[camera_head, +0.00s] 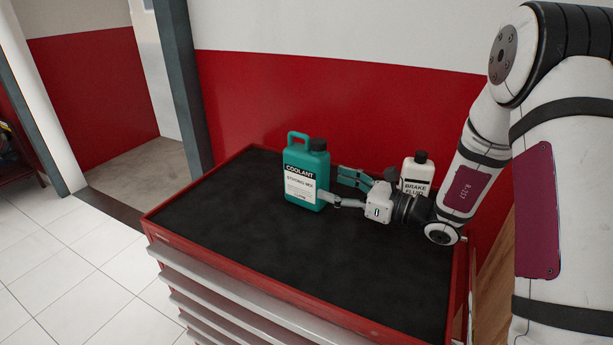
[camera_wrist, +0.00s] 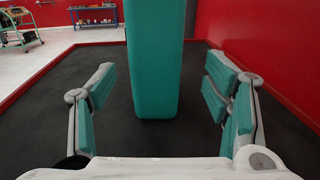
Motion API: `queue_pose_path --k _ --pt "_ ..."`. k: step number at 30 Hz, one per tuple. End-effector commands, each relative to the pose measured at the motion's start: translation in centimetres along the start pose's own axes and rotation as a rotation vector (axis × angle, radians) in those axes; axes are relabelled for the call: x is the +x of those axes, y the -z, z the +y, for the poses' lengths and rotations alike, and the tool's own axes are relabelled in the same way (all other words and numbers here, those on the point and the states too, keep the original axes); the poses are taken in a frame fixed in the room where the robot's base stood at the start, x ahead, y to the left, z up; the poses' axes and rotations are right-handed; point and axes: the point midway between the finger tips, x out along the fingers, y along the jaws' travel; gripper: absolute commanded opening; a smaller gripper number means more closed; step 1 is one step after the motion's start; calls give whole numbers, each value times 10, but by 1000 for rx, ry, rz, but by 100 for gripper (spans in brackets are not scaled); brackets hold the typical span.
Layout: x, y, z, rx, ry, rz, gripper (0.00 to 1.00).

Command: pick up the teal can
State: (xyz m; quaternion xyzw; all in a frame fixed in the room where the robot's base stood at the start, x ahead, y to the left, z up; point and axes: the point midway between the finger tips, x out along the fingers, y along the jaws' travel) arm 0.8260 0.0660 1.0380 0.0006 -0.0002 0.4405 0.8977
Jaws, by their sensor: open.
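The teal can (camera_head: 303,178), labelled COOLANT, with a dark cap and a side handle, stands upright on the black top of the red tool cabinet. My gripper (camera_head: 328,185) is low over the cabinet top, to the right of the can, with its fingers pointing at it. In the wrist view the can (camera_wrist: 155,62) stands upright between the two open fingers of my gripper (camera_wrist: 160,98), with a gap on each side. Its top is cut off in that view. Whether its near face lies between the fingertips or just beyond them is hard to tell.
A white brake fluid bottle (camera_head: 416,174) with a black cap stands behind my wrist, close to the arm. The cabinet's black top (camera_head: 270,245) is clear in front, bounded by a raised red rim (camera_head: 200,186). A red and white wall (camera_head: 330,105) rises behind.

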Motion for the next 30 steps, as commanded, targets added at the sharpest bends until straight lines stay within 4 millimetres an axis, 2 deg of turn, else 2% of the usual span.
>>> queue_pose_path --k 3,11,19,23,29,30 --pt "18 0 1 -2 -3 0 70" --pt "36 -2 2 -1 -1 1 70" --pt "73 -6 6 -2 -2 1 70" --pt "81 -6 5 -2 -1 0 70" --pt "81 -6 5 -1 0 0 70" --pt "81 -6 4 -1 0 0 65"
